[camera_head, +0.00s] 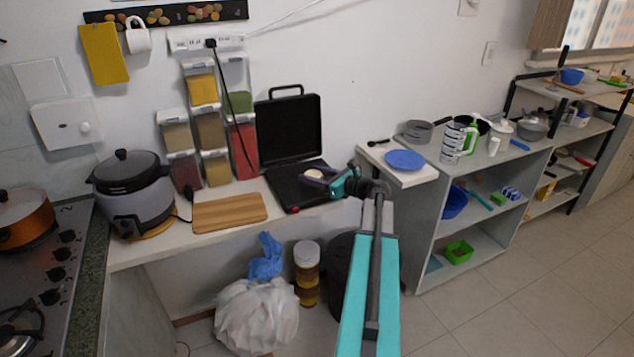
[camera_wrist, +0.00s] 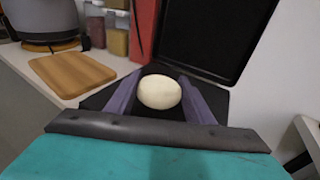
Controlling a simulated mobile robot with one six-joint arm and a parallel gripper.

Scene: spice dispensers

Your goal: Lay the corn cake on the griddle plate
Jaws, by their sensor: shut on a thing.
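The corn cake (camera_wrist: 160,92) is a pale, round, flattened piece held between the two purple fingers of my gripper (camera_wrist: 162,96). In the head view the cake (camera_head: 313,175) shows small and pale at the fingertips of my gripper (camera_head: 316,179). The griddle is a black open appliance with its lid (camera_head: 288,128) standing upright against the wall. Its lower plate (camera_head: 287,191) lies flat on the counter. My gripper is over the plate, shut on the cake. I cannot tell whether the cake touches the plate. My gripper and the cake hide part of the plate.
A wooden board (camera_head: 229,212) lies left of the griddle, and a rice cooker (camera_head: 132,190) stands beyond it. Spice dispensers (camera_head: 212,131) stand at the wall with a black cable hanging over them. A blue plate (camera_head: 405,160) sits on the counter to the right.

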